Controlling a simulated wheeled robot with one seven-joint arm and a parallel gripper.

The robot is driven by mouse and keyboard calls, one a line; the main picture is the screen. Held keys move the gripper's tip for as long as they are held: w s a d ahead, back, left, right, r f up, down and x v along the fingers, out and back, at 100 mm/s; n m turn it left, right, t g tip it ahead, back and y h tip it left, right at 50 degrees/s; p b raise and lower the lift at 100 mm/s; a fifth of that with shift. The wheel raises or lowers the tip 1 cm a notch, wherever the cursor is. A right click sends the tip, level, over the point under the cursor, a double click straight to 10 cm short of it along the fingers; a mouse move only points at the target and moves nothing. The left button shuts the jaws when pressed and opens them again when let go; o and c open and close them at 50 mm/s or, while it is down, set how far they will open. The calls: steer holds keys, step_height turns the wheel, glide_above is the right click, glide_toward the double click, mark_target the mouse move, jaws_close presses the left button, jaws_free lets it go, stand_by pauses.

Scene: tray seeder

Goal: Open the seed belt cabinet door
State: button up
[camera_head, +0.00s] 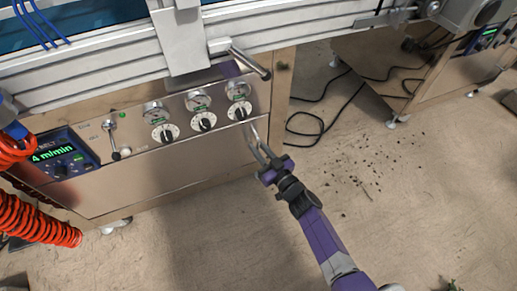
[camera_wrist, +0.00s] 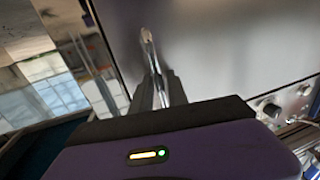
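The seed belt cabinet door (camera_head: 165,183) is a brushed steel panel under the row of dials. It looks flush with the cabinet front in the head view. It also fills the upper right of the wrist view (camera_wrist: 230,45) as a grey face. Its bar handle (camera_head: 252,132) is upright near the door's right edge, and shows as a shiny bar in the wrist view (camera_wrist: 149,42). My gripper (camera_head: 265,154) comes from the lower right. Its dark fingers (camera_wrist: 161,90) lie on both sides of the handle's near end and look shut on it.
Above the door are dials (camera_head: 204,122), a small lever (camera_head: 112,135) and a green display (camera_head: 57,158). A bar lever (camera_head: 250,63) sticks out above. An orange coiled hose (camera_head: 38,220) hangs left. Black cable (camera_head: 310,130) lies right. The floor before the door is clear.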

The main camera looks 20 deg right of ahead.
jaws_close()
stand_by(1.4)
